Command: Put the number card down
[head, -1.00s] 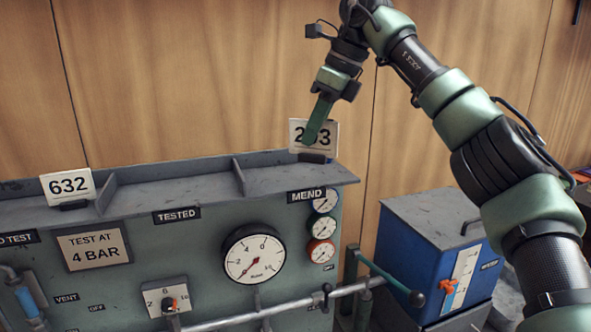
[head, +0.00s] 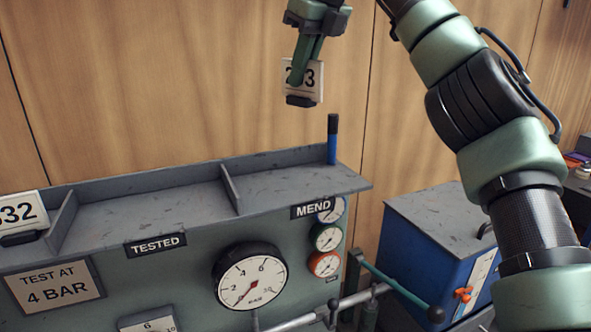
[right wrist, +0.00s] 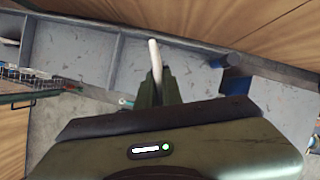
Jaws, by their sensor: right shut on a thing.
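A white number card (head: 313,77) with a dark foot hangs in the air above the shelf, its digits partly covered by a finger. My right gripper (head: 299,74) is shut on the card, which stays clear of the shelf. In the right wrist view the card shows edge-on as a pale strip (right wrist: 155,60) between the fingers (right wrist: 158,92). The shelf (head: 150,205) on top of the test panel has upright dividers, with a TESTED label (head: 155,245) and a MEND label (head: 313,204) on its front. My left gripper is not in view.
Another card (head: 22,214), partly cut off, stands at the shelf's left. A blue and black marker (head: 333,140) stands upright at the shelf's right end. The TESTED section looks empty. A blue box (head: 430,240) stands to the right.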

